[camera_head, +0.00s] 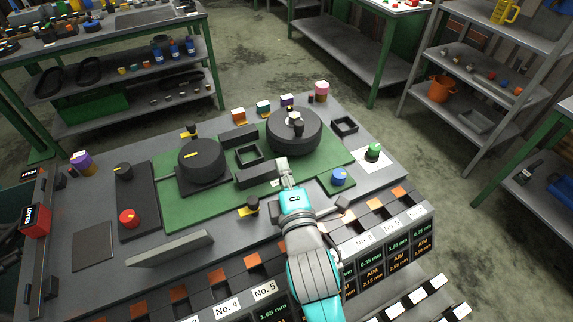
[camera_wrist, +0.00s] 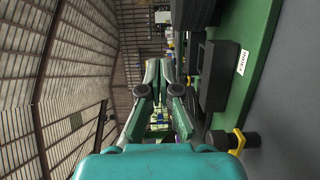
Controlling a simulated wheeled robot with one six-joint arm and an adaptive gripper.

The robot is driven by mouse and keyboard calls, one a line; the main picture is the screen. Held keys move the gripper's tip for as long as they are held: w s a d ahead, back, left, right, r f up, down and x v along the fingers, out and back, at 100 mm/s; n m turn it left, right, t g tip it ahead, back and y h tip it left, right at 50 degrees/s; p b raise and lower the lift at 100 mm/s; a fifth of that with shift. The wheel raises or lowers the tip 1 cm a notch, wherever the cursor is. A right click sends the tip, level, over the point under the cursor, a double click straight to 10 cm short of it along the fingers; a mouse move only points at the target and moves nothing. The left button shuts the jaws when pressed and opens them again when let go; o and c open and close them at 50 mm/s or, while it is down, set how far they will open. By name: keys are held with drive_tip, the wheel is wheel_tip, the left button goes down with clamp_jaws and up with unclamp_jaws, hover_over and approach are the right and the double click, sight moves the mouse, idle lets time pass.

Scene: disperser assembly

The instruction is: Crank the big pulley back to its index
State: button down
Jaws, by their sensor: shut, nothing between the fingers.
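A large dark round pulley (camera_head: 294,131) sits at the right of the green board on the bench, with a pale and dark upright hub or handle (camera_head: 296,121) on top. A smaller dark pulley (camera_head: 202,160) with a yellow stripe sits to its left. My gripper (camera_head: 282,166) is just in front of the large pulley, beside a dark block. It is shut with nothing between its fingers, and the fingertips show in the wrist view (camera_wrist: 166,68). An index mark on the large pulley is too small to make out.
Dark blocks (camera_head: 256,175) and an open square frame (camera_head: 249,156) stand between the pulleys. A blue knob (camera_head: 338,177) and a green button (camera_head: 373,151) are to the right. A red button (camera_head: 129,218) is at the left. A black-and-yellow post (camera_head: 252,206) stands near the front.

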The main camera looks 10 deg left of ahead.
sight(287, 141)
drive_tip(key=x, duration=0.8)
drive_tip(key=d, duration=0.1)
drive_tip(key=w+d, duration=0.1)
drive_tip(key=shift+w+d, duration=0.1)
drive_tip(key=shift+d, duration=0.15)
drive_tip(key=shift+w+d, duration=0.4)
drive_tip(key=shift+d, duration=0.05)
drive_tip(key=shift+d, duration=0.5)
